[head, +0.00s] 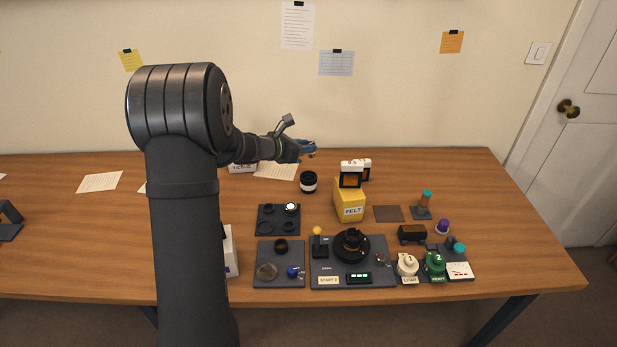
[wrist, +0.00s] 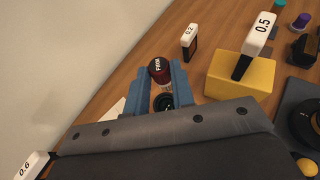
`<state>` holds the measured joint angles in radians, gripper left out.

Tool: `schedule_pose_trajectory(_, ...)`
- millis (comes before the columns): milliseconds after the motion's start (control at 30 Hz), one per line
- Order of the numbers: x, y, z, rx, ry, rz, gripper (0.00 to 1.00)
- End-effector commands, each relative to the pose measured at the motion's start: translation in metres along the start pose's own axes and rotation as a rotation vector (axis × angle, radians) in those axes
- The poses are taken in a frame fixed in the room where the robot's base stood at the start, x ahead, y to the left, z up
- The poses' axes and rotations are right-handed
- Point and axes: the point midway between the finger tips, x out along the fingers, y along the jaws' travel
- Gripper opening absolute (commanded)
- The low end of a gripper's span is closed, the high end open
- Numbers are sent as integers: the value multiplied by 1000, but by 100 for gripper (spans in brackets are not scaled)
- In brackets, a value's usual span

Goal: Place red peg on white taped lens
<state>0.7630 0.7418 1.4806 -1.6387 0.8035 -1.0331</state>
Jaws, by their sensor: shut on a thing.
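The red peg (wrist: 159,70), with a dark red, rounded top carrying white lettering, is between the blue fingertips of my gripper (wrist: 163,84) in the wrist view. My gripper is shut on it. In the head view my gripper (head: 306,148) is above the back of the table, and the peg is too small to make out clearly. The white taped lens (head: 308,182), a black cylinder with a white band, stands on the table below and apart from my gripper. A dark round part (wrist: 163,102) shows between the fingers in the wrist view; I cannot tell whether it is this lens.
The yellow FELT block (head: 349,208) holds a tagged frame, right of the lens; it also shows in the wrist view (wrist: 235,82). A dark tray (head: 278,231) and the central fixture (head: 352,273) are in front. The table's back right is clear.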

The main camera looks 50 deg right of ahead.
Motion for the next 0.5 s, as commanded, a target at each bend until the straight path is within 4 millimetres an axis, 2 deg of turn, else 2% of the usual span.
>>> schedule_pose_trajectory(100,4,14,7,-24,0,56,0)
schedule_pose_trajectory(167,7,17,4,-31,1,69,0)
schedule_pose_trajectory(400,23,18,-36,-36,3,76,0)
schedule_pose_trajectory(500,27,19,-45,-33,2,76,0)
